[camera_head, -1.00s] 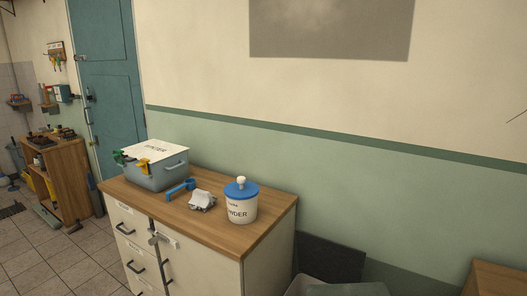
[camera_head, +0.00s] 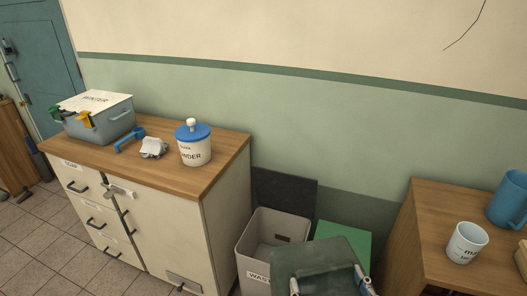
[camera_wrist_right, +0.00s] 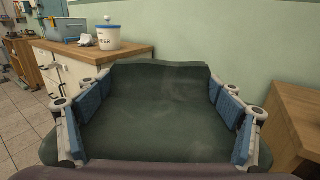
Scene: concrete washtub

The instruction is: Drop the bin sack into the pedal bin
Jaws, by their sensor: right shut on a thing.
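My right gripper (camera_head: 327,282) is shut on a dark green sack (camera_head: 318,262), the bin sack, at the bottom of the head view. In the right wrist view the sack (camera_wrist_right: 150,105) fills the space between the blue-padded fingers of the gripper (camera_wrist_right: 160,100). A grey open-topped bin (camera_head: 252,268) with a label starting "WAS", apparently the pedal bin, stands on the floor against the wall. The sack appears in front of and right of it, overlapping its right edge in the picture. The bin's lower part is out of frame. My left gripper is not in view.
A cabinet (camera_head: 215,180) left of the bin carries a blue-lidded powder tub (camera_head: 195,150), a crumpled white thing (camera_head: 153,148) and a grey box (camera_head: 98,122). A dark panel (camera_head: 285,192) and a green panel (camera_head: 345,236) stand behind. A wooden table (camera_head: 430,215) with a mug (camera_head: 467,243) stands right.

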